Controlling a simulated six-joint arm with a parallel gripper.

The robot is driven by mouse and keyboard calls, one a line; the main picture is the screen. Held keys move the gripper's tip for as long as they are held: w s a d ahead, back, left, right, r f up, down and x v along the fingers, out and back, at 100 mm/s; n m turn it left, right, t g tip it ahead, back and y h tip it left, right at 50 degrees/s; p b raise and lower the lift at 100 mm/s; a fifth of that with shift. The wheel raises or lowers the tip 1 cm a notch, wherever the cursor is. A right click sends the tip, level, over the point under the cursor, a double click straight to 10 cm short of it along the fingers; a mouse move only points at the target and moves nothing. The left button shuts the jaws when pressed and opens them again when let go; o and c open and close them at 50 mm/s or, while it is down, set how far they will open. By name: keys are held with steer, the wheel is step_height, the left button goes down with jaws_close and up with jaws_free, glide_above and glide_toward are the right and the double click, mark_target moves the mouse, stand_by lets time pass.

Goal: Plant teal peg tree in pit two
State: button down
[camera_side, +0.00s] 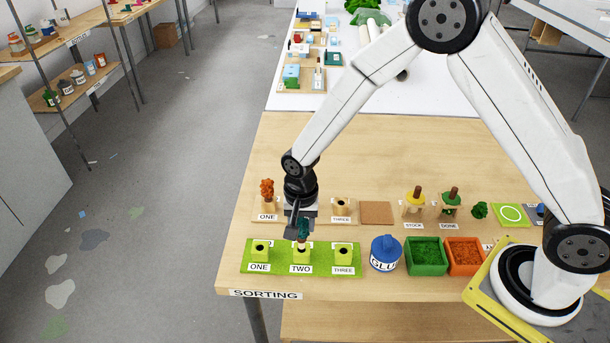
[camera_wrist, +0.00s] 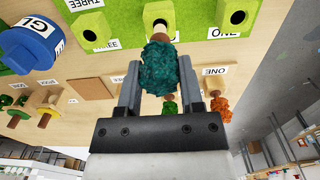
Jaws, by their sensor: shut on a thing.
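The teal peg tree (camera_side: 303,230) is held between the fingers of my gripper (camera_side: 301,226), crown between the jaws. Pit two (camera_side: 301,256) is the middle yellow-green block on the green strip (camera_side: 272,268), behind the label TWO. The trunk's lower end is at or just above its opening; I cannot tell how far in it is. Pit one (camera_side: 260,250) and pit three (camera_side: 343,252) stand to either side, both with open dark holes.
Behind is a wooden rack with an orange tree (camera_side: 266,190) at ONE and an empty hole at THREE (camera_side: 341,205); a green tree (camera_wrist: 170,107) stands there too. A blue glue pot (camera_side: 385,253), green tray (camera_side: 427,239) and orange tray (camera_side: 464,240) stand to the right.

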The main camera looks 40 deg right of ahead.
mark_target(302, 233)
steer(key=shift+f, duration=1.7)
steer(key=shift+c, duration=0.7)
jaws_free()
steer(key=shift+r, duration=0.1)
steer(key=shift+r, duration=3.8)
